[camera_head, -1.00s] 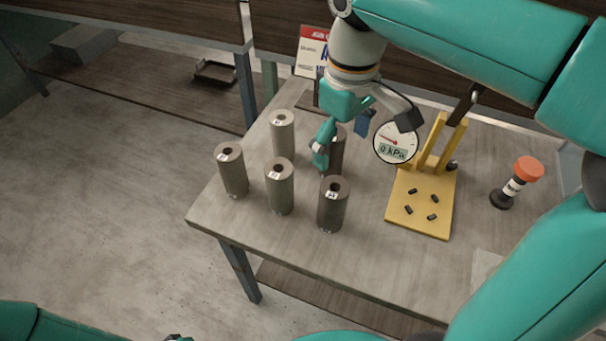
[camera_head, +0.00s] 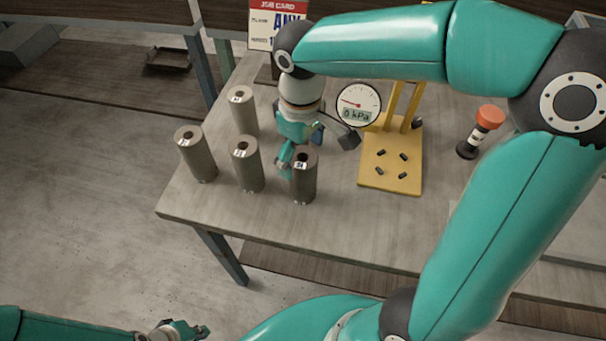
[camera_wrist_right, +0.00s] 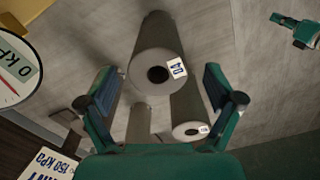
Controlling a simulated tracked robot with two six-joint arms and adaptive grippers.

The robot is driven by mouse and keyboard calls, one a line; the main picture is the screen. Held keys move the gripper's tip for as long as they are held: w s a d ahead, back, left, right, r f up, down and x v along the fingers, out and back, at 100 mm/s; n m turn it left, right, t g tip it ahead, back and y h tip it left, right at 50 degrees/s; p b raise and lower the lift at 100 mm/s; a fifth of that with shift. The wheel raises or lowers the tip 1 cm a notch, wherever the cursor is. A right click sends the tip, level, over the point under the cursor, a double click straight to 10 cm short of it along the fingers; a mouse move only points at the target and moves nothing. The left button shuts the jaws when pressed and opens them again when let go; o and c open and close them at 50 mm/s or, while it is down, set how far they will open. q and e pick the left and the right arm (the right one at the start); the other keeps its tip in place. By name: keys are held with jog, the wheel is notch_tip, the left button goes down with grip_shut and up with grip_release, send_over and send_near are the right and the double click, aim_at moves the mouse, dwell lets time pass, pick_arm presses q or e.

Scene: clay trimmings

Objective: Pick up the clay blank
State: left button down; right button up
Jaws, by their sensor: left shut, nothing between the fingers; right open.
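Several upright clay blanks, cylinders with a top hole and a small label, stand on the table. One is at the back (camera_head: 244,115), one at the left (camera_head: 197,158), one in the middle (camera_head: 247,168) and a darker one at the front right (camera_head: 304,180). My right gripper (camera_head: 288,162) is open just behind and left of the darker blank. In the right wrist view, a labelled blank (camera_wrist_right: 158,45) lies ahead between its spread fingers; I see no grip on it. Another blank (camera_wrist_right: 187,108) stands beside it. My left gripper (camera_head: 195,330) is shut and empty, low in the head view.
A yellow stand (camera_head: 392,178) with small dark pegs and a round gauge (camera_head: 358,104) reading 0 kPa are right of the blanks. An orange-topped tool (camera_head: 489,118) stands farther right. A job card (camera_head: 276,22) is behind. The table's front left (camera_head: 200,205) is bare.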

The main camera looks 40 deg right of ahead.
notch_tip(320, 180, down, 4)
jog(key=shift+d+f, duration=0.15)
jog(key=shift+f, duration=0.1)
grip_shut()
dwell(0.5)
jog(key=shift+r, duration=0.1)
